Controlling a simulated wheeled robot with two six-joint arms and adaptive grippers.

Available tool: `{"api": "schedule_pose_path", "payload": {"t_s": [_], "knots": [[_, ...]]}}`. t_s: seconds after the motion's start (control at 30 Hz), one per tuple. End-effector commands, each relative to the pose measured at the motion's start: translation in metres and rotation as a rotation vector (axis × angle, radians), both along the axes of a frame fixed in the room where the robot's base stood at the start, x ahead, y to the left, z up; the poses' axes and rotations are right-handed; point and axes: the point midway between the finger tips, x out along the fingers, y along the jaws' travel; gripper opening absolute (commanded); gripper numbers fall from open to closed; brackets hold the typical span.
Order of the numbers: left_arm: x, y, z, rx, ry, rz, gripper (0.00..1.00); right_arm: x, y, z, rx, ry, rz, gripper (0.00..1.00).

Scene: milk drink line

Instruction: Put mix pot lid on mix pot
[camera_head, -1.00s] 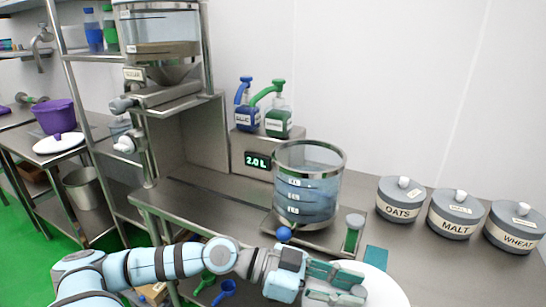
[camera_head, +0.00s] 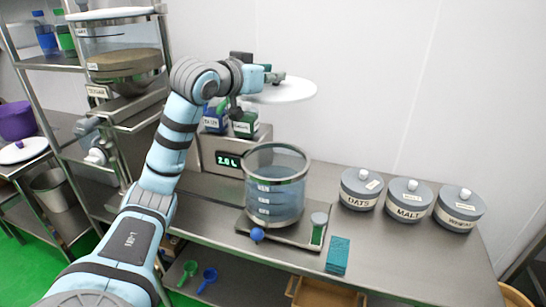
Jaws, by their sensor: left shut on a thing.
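The mix pot (camera_head: 274,212) is a clear cylinder with a metal rim, level marks and bluish liquid. The mix pot lid (camera_head: 288,92) is a flat white disc held in the air. In the picture it is above the pot, roughly level and apart from the rim. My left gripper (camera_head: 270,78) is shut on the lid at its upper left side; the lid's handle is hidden. My right gripper is not in view.
Grey canisters marked oats (camera_head: 360,189), malt (camera_head: 408,201) and wheat (camera_head: 458,209) stand at the right. A hopper (camera_head: 122,50) is on the left rack.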

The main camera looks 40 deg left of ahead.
Motion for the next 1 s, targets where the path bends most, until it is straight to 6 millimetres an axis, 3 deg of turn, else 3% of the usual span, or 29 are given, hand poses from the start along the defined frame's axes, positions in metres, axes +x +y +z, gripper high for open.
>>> {"api": "schedule_pose_path", "payload": {"t_s": [0.3,0.4,0.73,0.93,0.97,1.0], "knots": [[-0.001,0.001,-0.120,0.004,0.007,0.006,0.00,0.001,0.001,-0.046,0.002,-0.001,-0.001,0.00],[-0.001,0.000,-0.146,0.004,0.003,0.004,0.00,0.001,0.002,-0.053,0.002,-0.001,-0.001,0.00],[-0.001,0.000,-0.197,0.003,0.002,0.004,0.00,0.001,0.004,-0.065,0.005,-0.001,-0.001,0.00],[-0.001,0.000,-0.197,0.002,0.000,0.004,0.00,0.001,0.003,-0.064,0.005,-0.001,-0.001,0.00],[-0.001,0.000,-0.197,0.002,0.001,0.004,0.25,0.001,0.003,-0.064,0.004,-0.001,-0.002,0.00],[-0.001,0.000,-0.197,0.002,0.001,0.004,0.31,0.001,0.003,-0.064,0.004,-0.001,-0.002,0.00]]}}
